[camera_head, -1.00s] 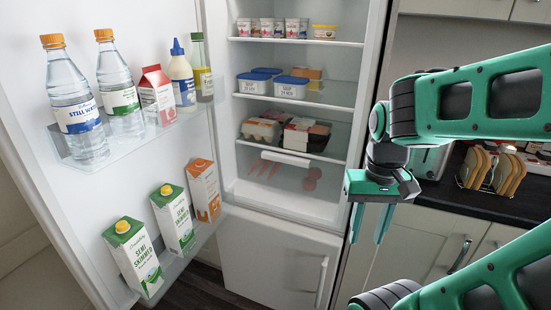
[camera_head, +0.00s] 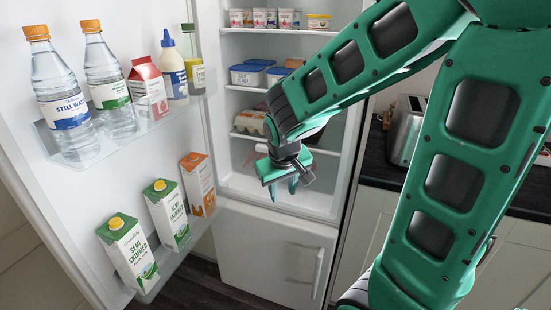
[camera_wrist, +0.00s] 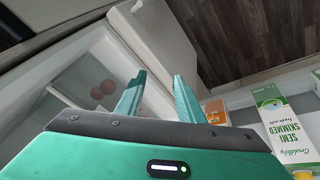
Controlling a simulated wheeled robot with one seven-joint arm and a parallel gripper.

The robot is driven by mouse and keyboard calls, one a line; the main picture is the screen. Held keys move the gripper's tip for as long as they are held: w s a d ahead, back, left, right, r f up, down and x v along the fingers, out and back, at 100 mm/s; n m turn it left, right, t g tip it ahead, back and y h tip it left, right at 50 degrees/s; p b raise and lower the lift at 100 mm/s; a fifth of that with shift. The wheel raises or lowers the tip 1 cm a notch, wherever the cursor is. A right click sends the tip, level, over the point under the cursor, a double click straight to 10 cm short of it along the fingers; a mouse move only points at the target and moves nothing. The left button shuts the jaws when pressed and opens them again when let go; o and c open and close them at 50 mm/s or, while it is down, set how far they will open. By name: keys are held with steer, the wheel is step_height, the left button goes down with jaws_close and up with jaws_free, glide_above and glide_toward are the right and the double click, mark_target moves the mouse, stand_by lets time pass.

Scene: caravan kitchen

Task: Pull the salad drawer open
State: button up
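The salad drawer (camera_head: 240,185) is at the bottom of the fridge compartment, largely hidden behind my gripper in the head view. My gripper (camera_head: 283,190) is in front of it, fingers apart with nothing between them. The wrist view also shows the two open fingertips (camera_wrist: 158,80). There the clear drawer front (camera_wrist: 72,82) is to the left of the fingers, with reddish round items behind it. The drawer looks shut. Its white handle is mostly hidden by my gripper, and I cannot tell whether a finger touches it.
The open fridge door on the left carries water bottles (camera_head: 62,90) and milk cartons (camera_head: 128,250). Shelves above the drawer hold tubs (camera_head: 247,75) and an egg box (camera_head: 250,122). The closed lower door (camera_head: 265,255) is below. A toaster (camera_head: 405,130) stands on the counter at right.

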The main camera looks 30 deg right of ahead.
steer(key=w+d+f+n+h, duration=0.1)
steer(key=w+d+f+h, duration=0.6)
steer(key=w+d+f, duration=0.2)
steer(key=w+a+r+n+t+h, duration=0.3)
steer(key=w+a+n+t+h, duration=0.15)
steer(key=w+n+t, duration=0.45)
steer(key=w+d+m+g, duration=0.1)
steer(key=w+d, duration=0.6)
steer(key=d, duration=0.2)
steer(key=shift+w, duration=0.15)
steer(key=shift+f, duration=0.1)
steer(key=shift+c, duration=0.6)
